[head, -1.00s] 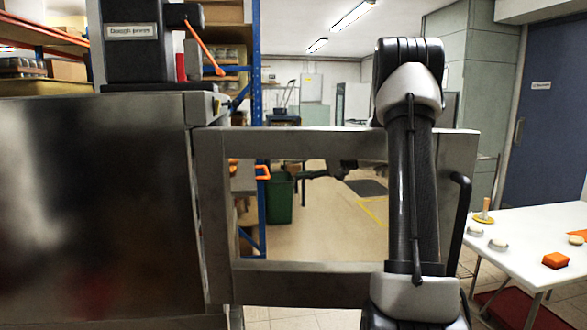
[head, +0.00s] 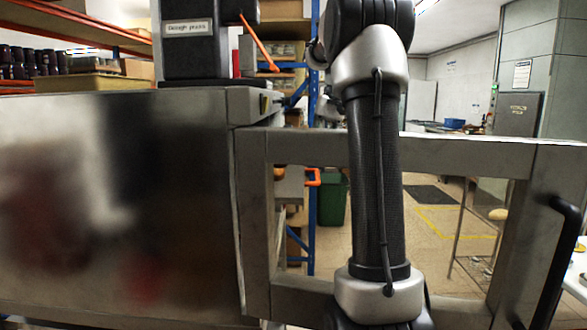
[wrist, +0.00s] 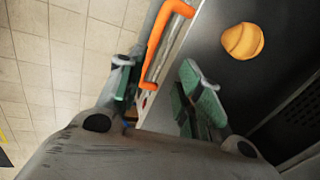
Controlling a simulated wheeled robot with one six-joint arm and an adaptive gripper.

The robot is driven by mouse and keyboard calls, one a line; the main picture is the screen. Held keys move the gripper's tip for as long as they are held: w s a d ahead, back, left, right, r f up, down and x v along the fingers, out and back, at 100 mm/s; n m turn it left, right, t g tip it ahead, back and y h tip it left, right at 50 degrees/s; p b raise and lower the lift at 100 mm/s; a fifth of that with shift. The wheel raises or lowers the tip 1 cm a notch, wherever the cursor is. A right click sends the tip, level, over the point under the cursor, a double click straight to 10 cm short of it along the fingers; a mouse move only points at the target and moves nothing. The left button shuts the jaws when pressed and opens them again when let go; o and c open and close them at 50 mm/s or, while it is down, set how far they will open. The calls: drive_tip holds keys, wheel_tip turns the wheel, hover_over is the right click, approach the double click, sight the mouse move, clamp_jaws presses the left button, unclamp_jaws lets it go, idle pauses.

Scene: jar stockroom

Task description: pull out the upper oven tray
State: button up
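The oven's steel side (head: 110,200) fills the left of the head view, and its windowed door (head: 470,155) stands open. The wrist view shows an orange handle (wrist: 160,42) on the edge of a dark tray (wrist: 215,25) bearing a round bun (wrist: 242,41). I cannot tell for sure which level this tray is. My gripper (wrist: 160,88) is open, with the near end of the handle appearing between its green-padded fingertips. Contact is not clear. The gripper is hidden in the head view.
The door's black handle (head: 556,262) is at the far right, and my arm crosses in front of the window. A dark press (head: 188,45) stands on the oven. A green bin (head: 332,197) and blue-posted shelving stand behind the door. Tiled floor (wrist: 50,75) is clear beside the tray.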

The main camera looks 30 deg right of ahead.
drive_tip(key=shift+m, duration=0.6)
drive_tip(key=x, duration=0.5)
drive_tip(key=d+x, duration=0.1)
drive_tip(key=x, duration=0.1)
drive_tip(key=shift+s+f, duration=0.3)
drive_tip(key=shift+f, duration=0.1)
clamp_jaws()
